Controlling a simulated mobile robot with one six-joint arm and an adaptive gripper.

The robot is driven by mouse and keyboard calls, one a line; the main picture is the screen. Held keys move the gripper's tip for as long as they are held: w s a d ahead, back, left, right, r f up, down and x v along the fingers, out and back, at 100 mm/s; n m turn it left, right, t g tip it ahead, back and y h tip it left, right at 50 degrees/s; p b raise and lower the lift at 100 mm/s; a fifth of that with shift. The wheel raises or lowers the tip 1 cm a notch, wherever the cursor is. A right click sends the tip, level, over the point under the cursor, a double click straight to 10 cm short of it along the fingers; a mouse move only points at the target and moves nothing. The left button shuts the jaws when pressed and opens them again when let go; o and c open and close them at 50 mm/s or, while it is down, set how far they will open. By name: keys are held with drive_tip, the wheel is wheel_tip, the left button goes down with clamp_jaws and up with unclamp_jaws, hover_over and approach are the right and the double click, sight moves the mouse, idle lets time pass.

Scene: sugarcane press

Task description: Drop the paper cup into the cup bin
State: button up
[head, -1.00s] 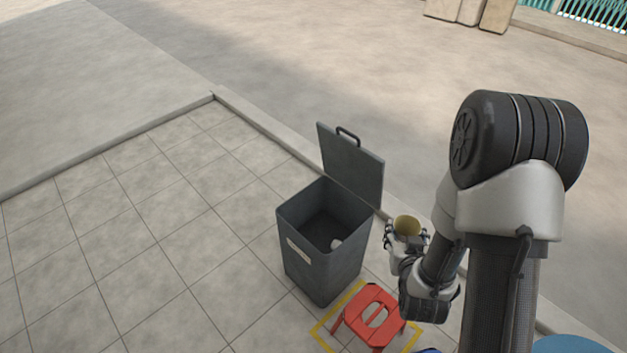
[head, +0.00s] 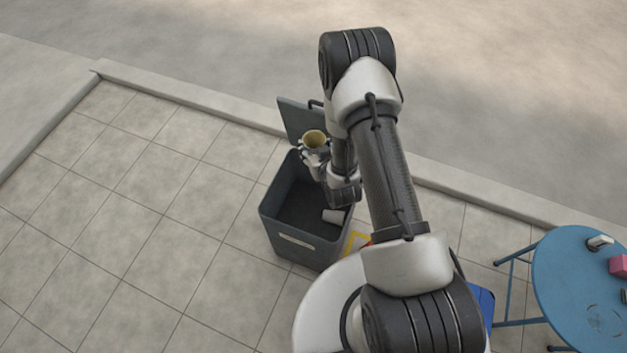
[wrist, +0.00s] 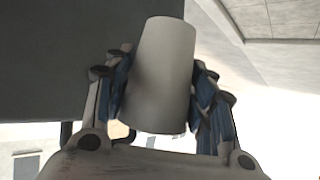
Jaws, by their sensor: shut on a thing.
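The paper cup (head: 315,139) is upright in my gripper (head: 313,153), its yellowish inside showing from above in the head view. In the wrist view the pale cup (wrist: 163,75) sits between both fingers of my gripper (wrist: 160,100), which are shut on its sides. The cup bin (head: 299,240) is a dark grey square bin with its lid (head: 294,118) raised at the back. My gripper and the cup are over the back part of the bin's opening, near the lid.
A round blue table (head: 570,290) with small items stands at the right. The tiled floor (head: 150,230) left of the bin is clear.

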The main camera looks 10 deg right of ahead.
drive_tip(key=s+f+b, duration=0.1)
drive_tip(key=f+b, duration=0.1)
drive_tip(key=f, duration=1)
drive_tip(key=s+f+n+y+b, duration=0.1)
drive_tip(key=s+f+b, duration=0.1)
drive_tip(key=f, duration=0.9)
drive_tip(key=shift+f, duration=0.35)
drive_tip(key=shift+s, duration=0.15)
drive_tip(key=o, duration=0.9)
drive_tip(key=v, duration=0.7)
drive_tip(key=shift+s+r, duration=0.2)
